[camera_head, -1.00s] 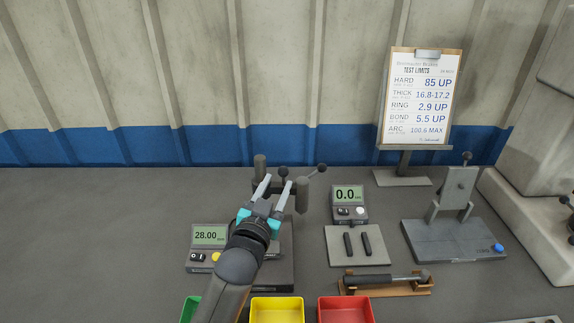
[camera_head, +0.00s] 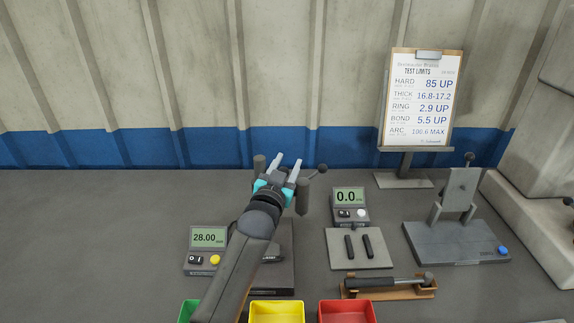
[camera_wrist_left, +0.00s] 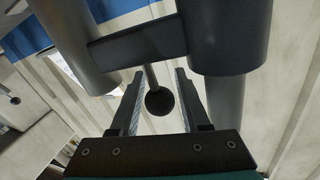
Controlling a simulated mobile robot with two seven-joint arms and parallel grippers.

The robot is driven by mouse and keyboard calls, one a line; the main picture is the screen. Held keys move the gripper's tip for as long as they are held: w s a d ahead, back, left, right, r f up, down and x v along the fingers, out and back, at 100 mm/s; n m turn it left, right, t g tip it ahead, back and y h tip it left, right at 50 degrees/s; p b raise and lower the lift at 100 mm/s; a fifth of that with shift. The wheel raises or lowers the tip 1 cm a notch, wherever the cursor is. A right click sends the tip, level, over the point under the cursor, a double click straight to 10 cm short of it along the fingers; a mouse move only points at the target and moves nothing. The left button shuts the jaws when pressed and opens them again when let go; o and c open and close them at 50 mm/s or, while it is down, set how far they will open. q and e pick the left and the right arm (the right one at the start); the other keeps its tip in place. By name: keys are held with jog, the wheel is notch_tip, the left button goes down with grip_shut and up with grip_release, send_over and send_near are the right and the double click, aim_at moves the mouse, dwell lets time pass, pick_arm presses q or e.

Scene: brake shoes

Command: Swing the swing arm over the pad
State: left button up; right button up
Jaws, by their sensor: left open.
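The swing arm stands behind the gauge with the 28.00 display, partly hidden by my left arm. Its dark post (camera_head: 259,165) and hanging cylinder (camera_head: 303,198) show in the head view. In the left wrist view a flat crossbar (camera_wrist_left: 135,42) joins the post (camera_wrist_left: 75,45) to the wide cylinder (camera_wrist_left: 230,35). My left gripper (camera_head: 287,160) is open at the arm. In the left wrist view a ball knob (camera_wrist_left: 159,101) on a thin stem appears between the open fingers, not visibly touched. My right gripper is out of view.
A lever with a ball end (camera_head: 321,168) sticks out right of the cylinder. A 0.0 meter (camera_head: 348,199), a plate with two dark bars (camera_head: 338,261) and a grey test stand (camera_head: 455,247) stand to the right. Yellow (camera_head: 277,303) and red (camera_head: 346,303) bins are in front.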

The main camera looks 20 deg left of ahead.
pick_arm(q)
jog(key=shift+c, duration=0.3)
grip_shut()
dwell(1.0)
